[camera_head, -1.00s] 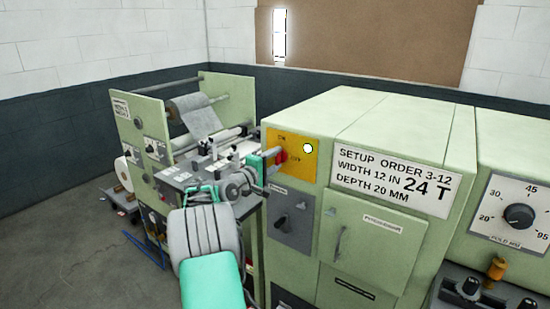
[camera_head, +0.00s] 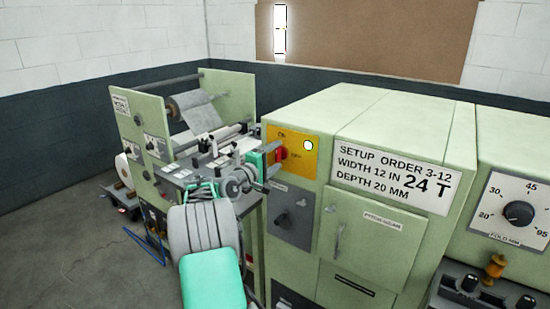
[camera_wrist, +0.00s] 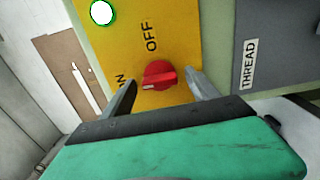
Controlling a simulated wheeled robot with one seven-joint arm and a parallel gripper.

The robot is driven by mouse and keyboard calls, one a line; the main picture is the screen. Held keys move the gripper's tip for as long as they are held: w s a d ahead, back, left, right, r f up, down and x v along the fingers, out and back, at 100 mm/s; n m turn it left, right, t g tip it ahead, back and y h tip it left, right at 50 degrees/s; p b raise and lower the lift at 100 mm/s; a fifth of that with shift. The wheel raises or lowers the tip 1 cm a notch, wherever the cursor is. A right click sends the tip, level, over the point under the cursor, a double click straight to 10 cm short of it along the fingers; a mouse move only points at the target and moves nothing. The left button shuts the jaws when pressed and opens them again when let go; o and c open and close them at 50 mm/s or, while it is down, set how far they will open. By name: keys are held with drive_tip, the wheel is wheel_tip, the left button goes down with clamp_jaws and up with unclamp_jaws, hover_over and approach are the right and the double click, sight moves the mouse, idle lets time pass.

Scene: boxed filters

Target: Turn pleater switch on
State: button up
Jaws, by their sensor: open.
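The red rotary switch knob (camera_head: 281,153) sits on the yellow panel (camera_head: 304,165) of the green machine. In the wrist view the knob (camera_wrist: 158,75) shows a small white mark at its lower left, on the side towards the partly hidden ON label (camera_wrist: 121,82). The OFF label (camera_wrist: 150,37) is above the knob there. My gripper (camera_head: 269,160) is open just left of the knob in the head view. In the wrist view its two fingers (camera_wrist: 161,80) stand apart on either side of the knob, with gaps between them and it.
A round white lamp (camera_head: 308,145) is on the yellow panel. Below is a grey panel with a dark switch (camera_head: 283,220), labelled THREAD (camera_wrist: 250,64) in the wrist view. A roller machine (camera_head: 180,130) stands to the left, close behind my arm.

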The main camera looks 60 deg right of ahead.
drive_tip(key=w+a+b, duration=0.1)
drive_tip(key=a+b, duration=0.1)
drive_tip(key=a, duration=0.5)
drive_tip(key=shift+a, duration=0.35)
drive_tip(key=shift+w, duration=0.1)
